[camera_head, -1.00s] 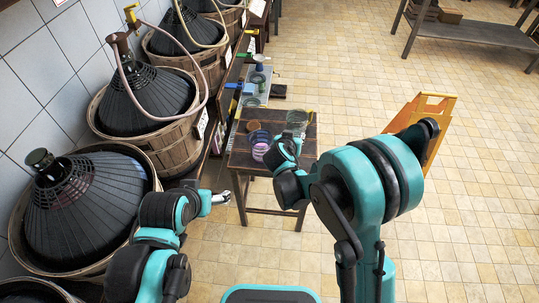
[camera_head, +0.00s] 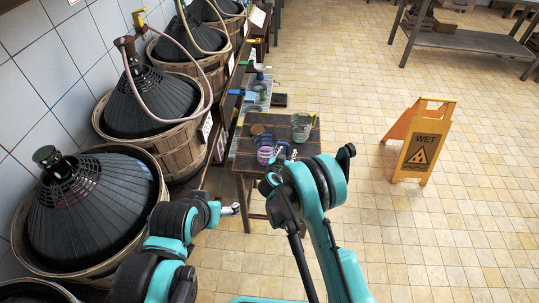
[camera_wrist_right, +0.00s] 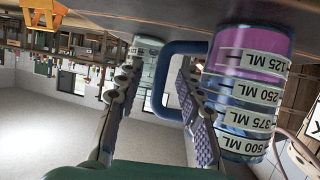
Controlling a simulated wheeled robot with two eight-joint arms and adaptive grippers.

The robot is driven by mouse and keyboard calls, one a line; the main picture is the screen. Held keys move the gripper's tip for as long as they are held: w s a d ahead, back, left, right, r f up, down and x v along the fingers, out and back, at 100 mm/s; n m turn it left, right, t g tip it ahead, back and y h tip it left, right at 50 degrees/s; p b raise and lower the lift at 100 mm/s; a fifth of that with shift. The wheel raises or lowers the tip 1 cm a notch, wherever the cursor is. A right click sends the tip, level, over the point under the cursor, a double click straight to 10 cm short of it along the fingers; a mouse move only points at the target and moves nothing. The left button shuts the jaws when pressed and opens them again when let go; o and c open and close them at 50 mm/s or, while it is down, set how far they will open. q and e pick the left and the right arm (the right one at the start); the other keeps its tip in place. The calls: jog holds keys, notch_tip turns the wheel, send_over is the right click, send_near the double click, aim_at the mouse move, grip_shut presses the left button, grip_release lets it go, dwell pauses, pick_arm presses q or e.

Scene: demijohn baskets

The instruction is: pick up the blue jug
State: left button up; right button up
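The blue jug (camera_head: 265,148) stands on the small dark table (camera_head: 245,163). In the right wrist view, which is upside down, the blue jug (camera_wrist_right: 240,100) is see-through, with white volume labels, a purple band near its base and a blue handle. My right gripper (camera_head: 284,152) is beside the jug at the table's near side. In the wrist view my right gripper (camera_wrist_right: 160,110) has its fingers spread, with the jug's handle reaching into the space between them. I cannot tell whether they touch it. My left gripper (camera_head: 232,209) is left of the table, its fingers too small to read.
A greenish glass jug (camera_head: 301,126) stands on the table just right of the blue one; it also shows in the wrist view (camera_wrist_right: 146,62). Basketed demijohns (camera_head: 90,210) line the left wall. A yellow wet-floor sign (camera_head: 420,145) stands right on open tiled floor.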

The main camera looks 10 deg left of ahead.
aim_at(288, 144)
jog(key=shift+x, duration=0.95)
grip_shut()
jog(key=shift+r, duration=0.15)
jog(key=shift+r+p, duration=0.6)
jog(key=shift+r, duration=0.5)
notch_tip(288, 144, up, 2)
jog(key=shift+p, duration=0.5)
jog(key=s+d+r+p, duration=0.1)
jog(key=s+d+r, duration=0.1)
jog(key=d, duration=0.3)
jog(key=s+d+r+p, duration=0.2)
jog(key=d+r, duration=0.2)
jog(key=d, duration=0.1)
jog(key=shift+s+d+r+p, duration=0.2)
jog(key=shift+s+d+p, duration=0.05)
jog(key=shift+s+p, duration=0.05)
jog(key=shift+d, duration=0.1)
